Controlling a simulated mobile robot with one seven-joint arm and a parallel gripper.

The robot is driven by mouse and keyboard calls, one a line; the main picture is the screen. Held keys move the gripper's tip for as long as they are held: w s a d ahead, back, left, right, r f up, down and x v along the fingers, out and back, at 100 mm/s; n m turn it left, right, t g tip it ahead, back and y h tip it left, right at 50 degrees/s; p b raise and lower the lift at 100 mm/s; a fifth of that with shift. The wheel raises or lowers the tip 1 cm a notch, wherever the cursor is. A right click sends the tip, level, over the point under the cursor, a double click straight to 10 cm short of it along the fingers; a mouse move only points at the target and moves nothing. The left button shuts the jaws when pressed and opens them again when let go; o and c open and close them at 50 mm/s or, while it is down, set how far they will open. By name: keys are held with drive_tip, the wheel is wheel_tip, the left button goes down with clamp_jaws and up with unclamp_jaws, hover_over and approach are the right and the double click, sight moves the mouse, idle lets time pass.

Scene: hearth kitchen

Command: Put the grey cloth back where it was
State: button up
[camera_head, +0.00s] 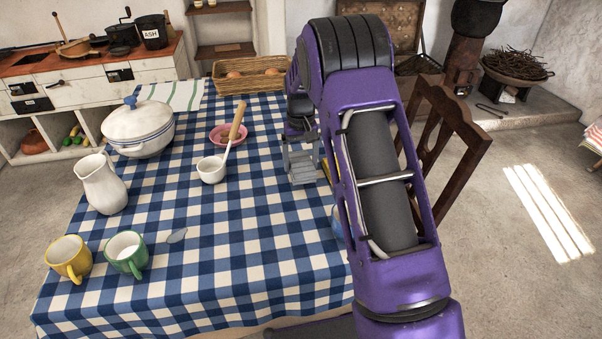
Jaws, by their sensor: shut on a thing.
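My gripper (302,158) hangs over the right part of the checked table, partly hidden behind my purple arm. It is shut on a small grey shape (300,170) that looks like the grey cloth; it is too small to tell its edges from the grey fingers. I cannot tell whether it touches the tabletop. No other grey cloth shows clearly in view.
The table (247,262) has a blue-checked cover. On it are a tureen (138,130), jug (102,185), yellow mug (69,258), green mug (126,253), white ladle (212,170), pink bowl (222,138) and egg basket (240,82). A wooden chair (455,125) stands right. The table's front middle is clear.

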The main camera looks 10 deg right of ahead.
sight(301, 171)
drive_tip(key=shift+f, duration=1.9)
drive_tip(key=shift+f+b, duration=0.2)
drive_tip(key=shift+b, duration=0.15)
drive_tip(key=o, duration=1.1)
wheel_tip(301, 171, up, 12)
drive_tip(key=shift+r+p, duration=0.2)
drive_tip(key=shift+p, duration=0.8)
